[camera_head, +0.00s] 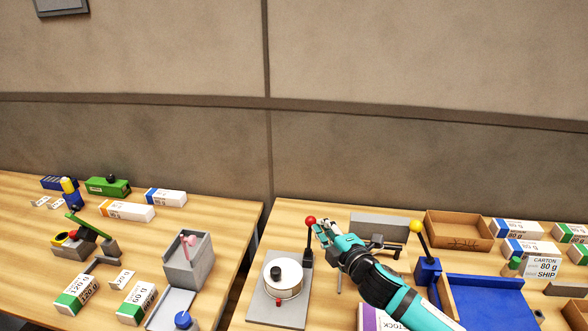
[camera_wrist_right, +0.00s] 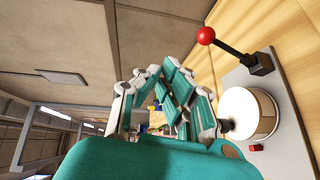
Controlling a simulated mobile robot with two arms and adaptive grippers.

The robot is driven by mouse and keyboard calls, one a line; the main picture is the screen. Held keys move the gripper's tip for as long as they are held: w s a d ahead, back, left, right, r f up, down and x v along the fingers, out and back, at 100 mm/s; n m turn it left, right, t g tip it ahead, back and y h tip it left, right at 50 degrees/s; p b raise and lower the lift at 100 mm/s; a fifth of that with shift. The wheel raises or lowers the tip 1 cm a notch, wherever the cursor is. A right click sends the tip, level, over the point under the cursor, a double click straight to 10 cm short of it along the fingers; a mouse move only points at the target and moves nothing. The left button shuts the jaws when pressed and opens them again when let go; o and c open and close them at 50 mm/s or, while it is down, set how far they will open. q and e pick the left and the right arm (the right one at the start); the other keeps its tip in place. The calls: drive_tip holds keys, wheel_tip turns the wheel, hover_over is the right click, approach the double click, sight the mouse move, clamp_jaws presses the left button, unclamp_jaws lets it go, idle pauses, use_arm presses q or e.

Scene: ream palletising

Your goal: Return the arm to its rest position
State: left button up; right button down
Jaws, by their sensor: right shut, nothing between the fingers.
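My right gripper (camera_head: 324,232) is teal and black. In the head view it is above the right table, just right of a red-knobbed lever (camera_head: 310,221). In the right wrist view my right gripper (camera_wrist_right: 172,85) has its fingers drawn together with nothing between them. The lever's red knob (camera_wrist_right: 206,36) also shows there, to the right of the fingers and apart from them. A white round drum (camera_head: 283,280) on a grey base plate (camera_head: 262,313) stands left of and in front of the gripper. My left arm is in neither view.
On the right table are a wooden tray (camera_head: 486,231), a blue tray (camera_head: 530,315), a yellow-knobbed lever (camera_head: 416,226) and several paper reams (camera_head: 517,227). A gap separates it from the left table (camera_head: 225,215), which holds a grey box (camera_head: 188,262), a green device (camera_head: 108,187) and more reams.

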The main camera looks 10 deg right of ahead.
drive_tip(key=s+d+f+m+g+h, duration=0.2)
drive_tip(key=s+f+m+g, duration=0.3)
drive_tip(key=s, duration=0.8)
drive_tip(key=s+d+f+m+g+h, duration=0.1)
drive_tip(key=s+d+f+m+g, duration=0.15)
drive_tip(key=s+f+m, duration=0.8)
drive_tip(key=s+d+f+m+g+h, duration=0.1)
drive_tip(key=s+d+m+g+h, duration=0.3)
drive_tip(key=s, duration=1.3)
wheel_tip(320, 180, down, 28)
drive_tip(key=a+n+g+y+b, duration=0.1)
drive_tip(key=a+g+y+b, duration=0.1)
drive_tip(key=a+b, duration=0.1)
drive_tip(key=s+d+f+g+b, duration=0.1)
drive_tip(key=s+d+f+b, duration=0.2)
drive_tip(key=s+f, duration=1.4)
wheel_tip(320, 180, down, 3)
drive_tip(key=shift+d+f, duration=0.15)
drive_tip(key=shift+d, duration=0.05)
drive_tip(key=shift+n, duration=0.25)
